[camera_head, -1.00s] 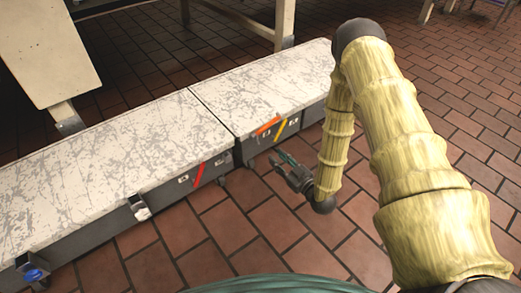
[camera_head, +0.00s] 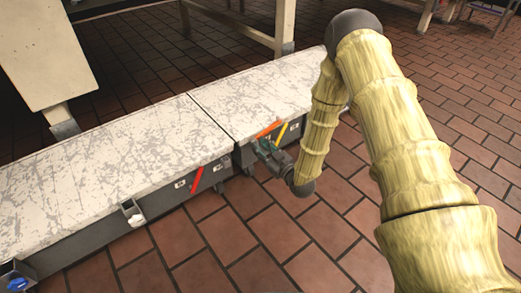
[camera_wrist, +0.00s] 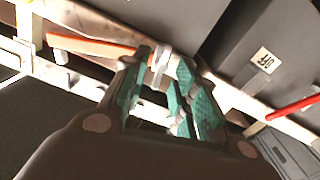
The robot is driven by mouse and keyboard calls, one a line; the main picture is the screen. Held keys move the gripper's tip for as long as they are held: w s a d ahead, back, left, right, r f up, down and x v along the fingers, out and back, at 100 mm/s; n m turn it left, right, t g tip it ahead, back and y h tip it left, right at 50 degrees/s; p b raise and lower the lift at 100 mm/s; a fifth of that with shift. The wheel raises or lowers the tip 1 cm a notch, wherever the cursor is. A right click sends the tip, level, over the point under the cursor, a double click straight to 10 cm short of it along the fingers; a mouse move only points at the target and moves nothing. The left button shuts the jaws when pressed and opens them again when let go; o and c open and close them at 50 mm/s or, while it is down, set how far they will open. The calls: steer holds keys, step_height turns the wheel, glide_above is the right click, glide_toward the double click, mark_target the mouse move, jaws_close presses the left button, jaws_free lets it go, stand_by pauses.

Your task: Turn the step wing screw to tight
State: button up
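My gripper (camera_head: 262,149) is at the front side of the long step, by the orange lever (camera_head: 268,129) and the yellow lever (camera_head: 282,132). In the wrist view its teal-padded fingers (camera_wrist: 162,66) are apart. A small pale metallic piece (camera_wrist: 160,62) shows between the fingertips; I cannot tell whether it is the wing screw or whether a finger touches it. The orange lever also shows in the wrist view (camera_wrist: 90,47), left of the fingers. A blue winged knob (camera_head: 17,284) is at the lower left, far from my gripper.
The step's white scratched top (camera_head: 120,150) runs across the view with a seam. A red lever (camera_head: 197,179) and a bracket with a white knob (camera_head: 136,219) are on its front side. Table legs (camera_head: 285,28) stand behind. The brick floor (camera_head: 240,240) in front is clear.

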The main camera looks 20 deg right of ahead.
steer(key=shift+w, duration=0.1)
jaws_close()
steer(key=shift+a, duration=0.1)
steer(key=shift+r+m+p, duration=0.1)
steer(key=shift+m+p, duration=0.2)
steer(key=shift+p, duration=0.1)
steer(key=m+p, duration=0.2)
steer(key=m, duration=0.4)
steer(key=m+p, duration=0.3)
steer(key=m, duration=0.4)
steer(key=f+m+p, duration=0.1)
steer(key=m+p, duration=0.1)
steer(key=m, duration=0.4)
steer(key=shift+d+p, duration=0.3)
steer(key=shift+d, duration=0.05)
steer(key=shift+m, duration=0.4)
